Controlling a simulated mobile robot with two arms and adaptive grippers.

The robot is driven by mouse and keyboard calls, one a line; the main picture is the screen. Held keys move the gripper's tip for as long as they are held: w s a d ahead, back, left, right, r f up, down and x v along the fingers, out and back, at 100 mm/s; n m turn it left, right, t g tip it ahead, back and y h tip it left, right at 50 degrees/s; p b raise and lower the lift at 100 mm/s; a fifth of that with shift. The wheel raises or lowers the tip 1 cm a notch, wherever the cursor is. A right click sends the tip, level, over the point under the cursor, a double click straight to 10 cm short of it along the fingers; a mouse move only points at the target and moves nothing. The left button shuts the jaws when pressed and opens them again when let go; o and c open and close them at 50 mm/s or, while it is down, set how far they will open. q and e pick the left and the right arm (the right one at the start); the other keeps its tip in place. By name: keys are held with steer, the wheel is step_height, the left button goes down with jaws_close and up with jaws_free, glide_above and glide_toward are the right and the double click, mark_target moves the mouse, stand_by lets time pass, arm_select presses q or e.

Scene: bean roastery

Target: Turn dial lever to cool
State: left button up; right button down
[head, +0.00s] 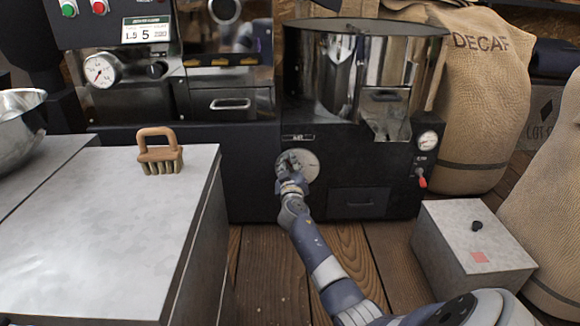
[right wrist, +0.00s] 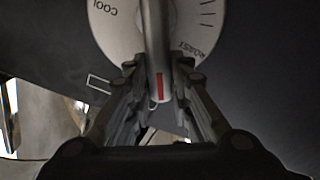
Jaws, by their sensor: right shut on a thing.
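The dial (head: 311,165) is a round pale plate on the black front of the roaster, below the metal drum. In the right wrist view the dial plate (right wrist: 200,25) carries the words COOL at upper left and ROAST at right, with tick marks. The dial lever (right wrist: 157,45) is a grey bar with a red mark near its lower end, and it points down in that view. My right gripper (right wrist: 157,85) is shut on the lever, with one finger on each side. In the head view my right gripper (head: 291,165) covers the dial's left part. My left gripper is not in view.
A grey-topped counter (head: 90,230) with a wooden brush (head: 160,152) stands at left. A grey box (head: 470,245) with a black knob is at right. A DECAF sack (head: 485,100) stands behind it. Wooden floor (head: 265,265) is open below the roaster.

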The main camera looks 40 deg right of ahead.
steer(key=shift+m, duration=0.3)
steer(key=m, duration=0.1)
steer(key=s+d+m, duration=0.1)
steer(key=m, duration=0.1)
steer(key=d+m, duration=0.1)
steer(key=m, duration=0.1)
steer(key=shift+s+r+b, duration=0.35)
steer(key=shift+r+b, duration=0.05)
steer(key=m+p, duration=0.1)
steer(key=s+d+m, duration=0.1)
steer(key=m, duration=0.1)
steer(key=shift+d+m+p, duration=0.1)
steer(key=shift+m+p, duration=0.2)
steer(key=shift+p, duration=0.1)
steer(key=shift+s+d+f+m+p, duration=0.2)
steer(key=shift+s+d+m+p, duration=0.1)
steer(key=shift+m+p, duration=0.5)
steer(key=shift+s+d+f+m, duration=0.1)
steer(key=shift+d+f+m, duration=0.15)
steer(key=shift+m, duration=0.35)
